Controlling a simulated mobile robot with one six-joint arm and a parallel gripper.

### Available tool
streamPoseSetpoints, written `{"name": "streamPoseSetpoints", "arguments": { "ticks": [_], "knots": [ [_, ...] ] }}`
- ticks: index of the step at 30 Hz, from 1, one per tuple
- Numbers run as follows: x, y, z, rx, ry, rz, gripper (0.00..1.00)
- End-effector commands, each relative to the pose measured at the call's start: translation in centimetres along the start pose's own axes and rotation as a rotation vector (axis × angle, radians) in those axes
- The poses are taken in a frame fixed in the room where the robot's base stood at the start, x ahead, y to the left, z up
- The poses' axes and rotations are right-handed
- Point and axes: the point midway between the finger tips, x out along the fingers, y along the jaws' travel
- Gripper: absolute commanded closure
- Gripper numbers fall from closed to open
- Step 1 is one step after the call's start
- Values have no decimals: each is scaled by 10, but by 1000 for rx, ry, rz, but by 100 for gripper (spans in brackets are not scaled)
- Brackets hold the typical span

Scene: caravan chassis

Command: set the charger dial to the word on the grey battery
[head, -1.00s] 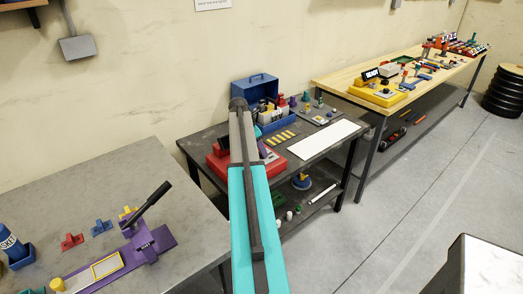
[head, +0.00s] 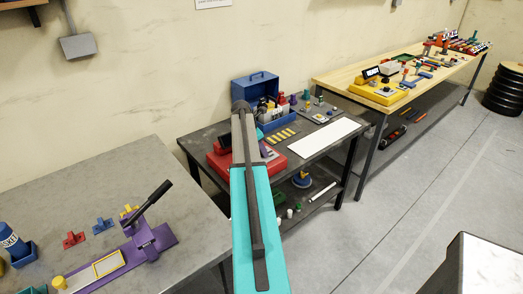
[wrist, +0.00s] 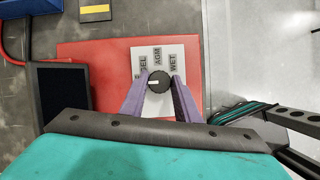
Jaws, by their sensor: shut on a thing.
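The charger is a red box (wrist: 95,62) with a white label plate (wrist: 158,53) reading GEL, AGM and WET; another label at the plate's left edge is partly hidden. Its black round dial (wrist: 158,84) has a white mark on the left side in the wrist view. My gripper (wrist: 161,80) has its purple fingers on either side of the dial, shut on it. In the head view my arm covers part of the red charger (head: 276,162). I cannot make out the grey battery or its word in either view.
A dark screen (wrist: 62,92) stands beside the dial on the left. On the dark table are a blue toolbox (head: 256,88), yellow strips (head: 283,135) and a white board (head: 325,138). A grey table (head: 90,195) with a purple press stands at the left.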

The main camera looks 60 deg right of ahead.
Motion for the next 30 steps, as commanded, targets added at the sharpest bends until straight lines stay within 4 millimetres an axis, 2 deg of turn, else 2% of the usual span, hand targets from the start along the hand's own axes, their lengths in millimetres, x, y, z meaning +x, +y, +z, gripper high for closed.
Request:
{"name": "streamPoseSetpoints", "arguments": {
  "ticks": [14, 30],
  "knots": [
    [0, 4, 1, 135, -4, -57, 94],
    [1, 7, 2, 538, -19, -223, 94]
  ]
}}
